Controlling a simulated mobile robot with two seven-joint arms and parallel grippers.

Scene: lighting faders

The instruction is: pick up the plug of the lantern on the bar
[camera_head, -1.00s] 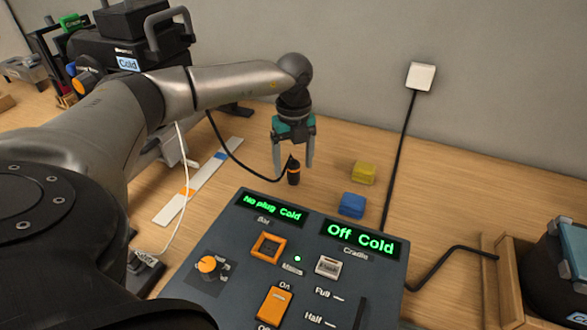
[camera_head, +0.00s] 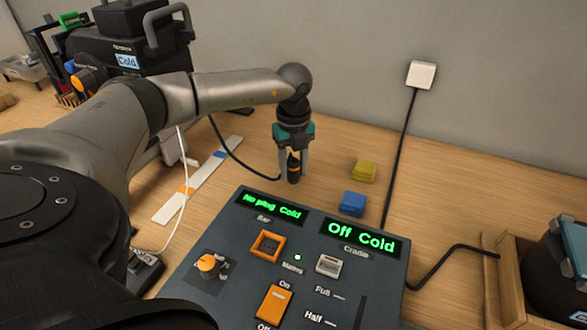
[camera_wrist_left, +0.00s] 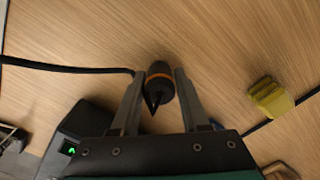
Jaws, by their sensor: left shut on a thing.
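The plug (camera_head: 294,170) is a small black cylinder with an orange band, standing on the wooden table behind the control panel. A black cord runs from it to the left, toward the lantern (camera_head: 135,45) labelled Cold. My left gripper (camera_head: 294,178) points down and is shut on the plug, a finger on each side. In the left wrist view the plug (camera_wrist_left: 159,82) sits between the two fingers (camera_wrist_left: 158,90). My right gripper is not in view.
The control panel (camera_head: 225,290) stands in front, its Bar display (camera_head: 272,207) reading "No plug Cold". Yellow (camera_head: 363,171) and blue (camera_head: 352,204) blocks lie right of the plug. A white wall box (camera_head: 421,75) has a black cable. A wooden cradle (camera_head: 505,285) is at right.

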